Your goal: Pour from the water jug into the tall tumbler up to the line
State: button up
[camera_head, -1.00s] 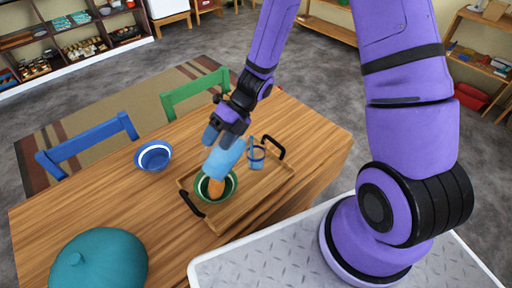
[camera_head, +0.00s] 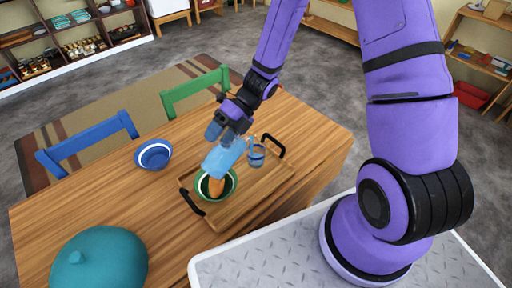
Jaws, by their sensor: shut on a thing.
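The light blue, see-through water jug (camera_head: 222,158) is held tilted above the wooden tray. My gripper (camera_head: 228,122) is shut on it at its upper left side. The tall tumbler (camera_head: 257,156), a small clear glass with blue on it, stands on the right part of the tray. The jug's upper right edge is close to the tumbler in the picture; I cannot tell whether they touch. The line and the water level are too small to make out.
The tray (camera_head: 253,198) has black handles. A green bowl (camera_head: 232,187) with an orange thing (camera_head: 216,187) sits on it below the jug. A blue bowl (camera_head: 153,155) and teal domed object (camera_head: 100,262) stand on the table (camera_head: 80,205). Blue and green chairs line the far side.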

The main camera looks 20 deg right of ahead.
aim_at(197, 158)
jog(key=shift+w+d+y+p, duration=0.15)
jog(key=shift+d+y+p, duration=0.25)
jog(key=shift+y+p, duration=0.35)
dwell(1.4)
jog(key=shift+a+h, duration=0.1)
jog(key=shift+h, duration=0.15)
jog(key=shift+s+a+h, duration=0.25)
jog(key=shift+a+h, duration=0.35)
jog(key=shift+h, duration=0.1)
jog(key=shift+s+a+f+t+h, duration=0.1)
jog(key=shift+a+t+h, duration=0.2)
jog(key=shift+h, duration=0.35)
jog(key=shift+s+a+f+t+h, duration=0.1)
jog(key=shift+a+t+h, duration=0.1)
jog(key=shift+a+h, duration=0.35)
jog(key=shift+s+a+f+t+h+b, duration=0.1)
jog(key=shift+s+a+t+h+b, duration=0.1)
jog(key=shift+a+h, duration=0.3)
jog(key=shift+s+a+t+h+b, duration=0.1)
jog(key=shift+s+a+h+b, duration=0.1)
jog(key=shift+a+h, duration=0.3)
jog(key=shift+s+a+f+t+h+b, duration=0.3)
jog(key=shift+a+f+h+b, duration=0.25)
jog(key=shift+a+h, duration=0.3)
jog(key=shift+s+a+f+t+h+b, duration=0.25)
jog(key=shift+a+f+h+b, duration=0.3)
jog(key=shift+a+h, duration=0.3)
jog(key=shift+f, duration=0.1)
